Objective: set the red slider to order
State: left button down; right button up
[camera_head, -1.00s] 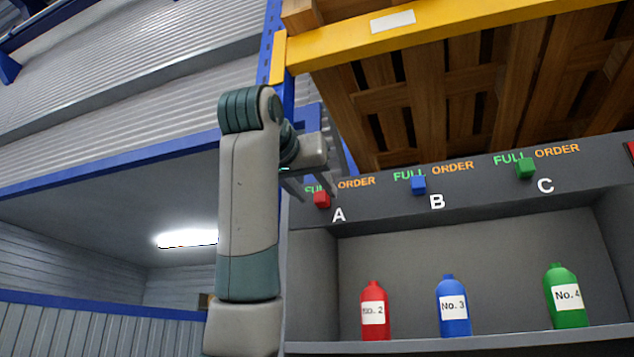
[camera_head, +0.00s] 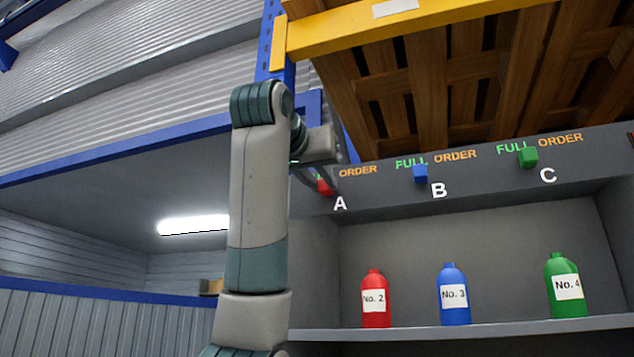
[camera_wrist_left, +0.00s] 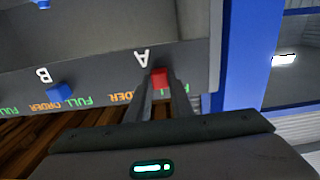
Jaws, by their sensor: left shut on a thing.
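The red slider (camera_head: 325,187) is a small red block on the dark panel above the letter A. It stands left of the orange ORDER label (camera_head: 358,170), near the FULL label, which my gripper mostly hides. My left gripper (camera_head: 322,182) has reached it from the left and is shut on it. In the left wrist view the red slider (camera_wrist_left: 158,78) sits between the two dark fingertips, with the panel upside down. My right gripper is not in view.
The blue slider (camera_head: 420,173) at B and the green slider (camera_head: 528,157) at C sit along the same panel to the right. Red (camera_head: 375,310), blue (camera_head: 454,308) and green (camera_head: 566,300) bottles stand on the shelf below. A yellow beam (camera_head: 420,28) and wooden pallets are above.

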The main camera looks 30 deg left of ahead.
pick_arm(q)
jog(key=d, duration=0.3)
jog(key=w+d+b, duration=0.1)
jog(key=d, duration=0.2)
jog(key=shift+w, duration=0.2)
jog(key=shift+a, duration=0.3)
jog(key=c, duration=1.8)
grip_release()
jog(key=shift+d, duration=0.1)
jog(key=shift+o, duration=1.2)
jog(key=shift+d, duration=0.2)
jog(key=shift+s+a, duration=0.1)
jog(key=shift+a, duration=0.05)
